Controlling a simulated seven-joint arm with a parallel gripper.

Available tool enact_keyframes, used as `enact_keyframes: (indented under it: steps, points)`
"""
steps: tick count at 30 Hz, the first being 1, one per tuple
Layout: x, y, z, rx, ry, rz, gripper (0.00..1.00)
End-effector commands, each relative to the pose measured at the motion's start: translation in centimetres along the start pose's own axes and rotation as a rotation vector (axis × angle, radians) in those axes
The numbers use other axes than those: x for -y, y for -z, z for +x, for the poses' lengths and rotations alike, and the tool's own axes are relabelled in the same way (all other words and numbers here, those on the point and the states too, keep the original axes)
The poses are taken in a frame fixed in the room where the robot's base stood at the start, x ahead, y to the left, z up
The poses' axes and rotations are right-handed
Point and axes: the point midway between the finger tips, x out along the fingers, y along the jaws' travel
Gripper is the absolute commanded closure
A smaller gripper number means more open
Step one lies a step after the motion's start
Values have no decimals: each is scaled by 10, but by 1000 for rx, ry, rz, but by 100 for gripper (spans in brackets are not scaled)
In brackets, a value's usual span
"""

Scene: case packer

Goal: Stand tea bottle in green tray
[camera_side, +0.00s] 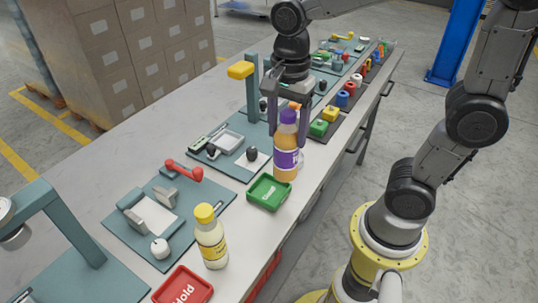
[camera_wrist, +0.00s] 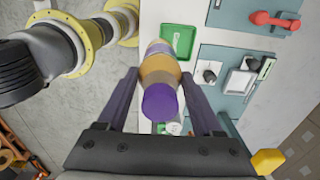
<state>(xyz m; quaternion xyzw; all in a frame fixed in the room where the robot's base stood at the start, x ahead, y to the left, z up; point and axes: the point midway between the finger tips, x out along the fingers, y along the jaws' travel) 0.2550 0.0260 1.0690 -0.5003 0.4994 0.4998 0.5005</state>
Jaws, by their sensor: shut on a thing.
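The tea bottle (camera_side: 285,158), amber with a purple cap and purple label, is upright in the side view. My gripper (camera_side: 289,108) is shut on its upper part. In the wrist view the bottle (camera_wrist: 160,75) sits between the fingers of my gripper (camera_wrist: 160,88), cap towards the camera. The green tray (camera_side: 268,193) lies on the table just in front of the bottle's lower end in the side view. In the wrist view the tray (camera_wrist: 187,42) shows beyond the bottle, partly behind it. It looks empty, with white lettering. I cannot tell the bottle's exact height above the table.
A yellow-capped bottle (camera_side: 211,238) stands near a red tray (camera_side: 183,288) marked Hold. A yellow-topped post (camera_side: 248,88) rises behind my gripper. A red-handled fixture (camera_side: 183,171) sits on a teal board to the left. Coloured blocks (camera_side: 325,122) line the far right edge.

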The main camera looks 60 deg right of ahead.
Motion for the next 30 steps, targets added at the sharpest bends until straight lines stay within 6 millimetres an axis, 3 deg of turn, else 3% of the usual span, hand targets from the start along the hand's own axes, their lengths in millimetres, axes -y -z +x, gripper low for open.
enact_keyframes:
  steps: [3, 7, 13, 19, 30]
  points:
    - [16, -2, 22, -1, -7, 0, 100]
    - [28, -3, 36, 0, -5, 0, 100]
    - [38, -4, 48, 0, -4, 0, 100]
    - [40, -4, 75, 0, -5, 0, 100]
    - [41, -4, 82, 0, -1, 0, 100]
